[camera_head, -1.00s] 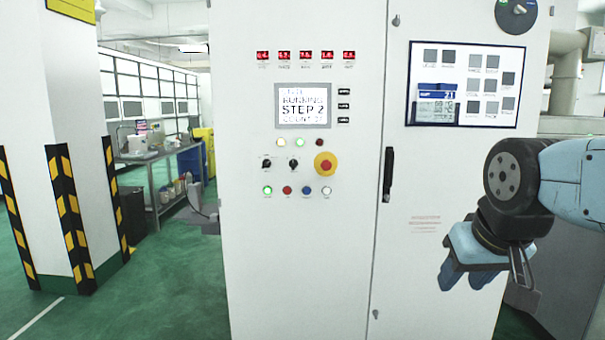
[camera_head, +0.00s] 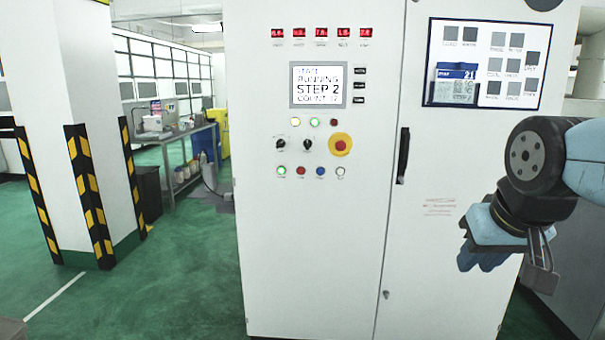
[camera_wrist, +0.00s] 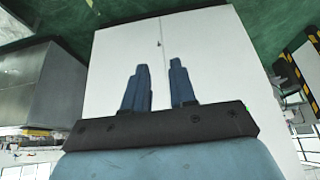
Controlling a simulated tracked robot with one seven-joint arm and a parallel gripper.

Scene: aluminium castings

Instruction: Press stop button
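A white control cabinet (camera_head: 320,230) stands ahead, with its button panel on the left door. A large red mushroom button on a yellow ring (camera_head: 340,144) sits at the panel's right. A small red button (camera_head: 300,171) is in the bottom row, between a green and a blue one. The labels are too small to read. My gripper (camera_head: 482,262) is right of and below the panel, in front of the right door, touching no button. In the wrist view, its two blue fingers (camera_wrist: 160,68) are apart with nothing between them, pointing along the white cabinet.
A screen (camera_head: 318,84) reads RUNNING, STEP 2. A black door handle (camera_head: 403,155) stands out between the panel and my gripper. A striped pillar (camera_head: 95,120) is at the left. Green floor (camera_head: 185,265) is clear between pillar and cabinet.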

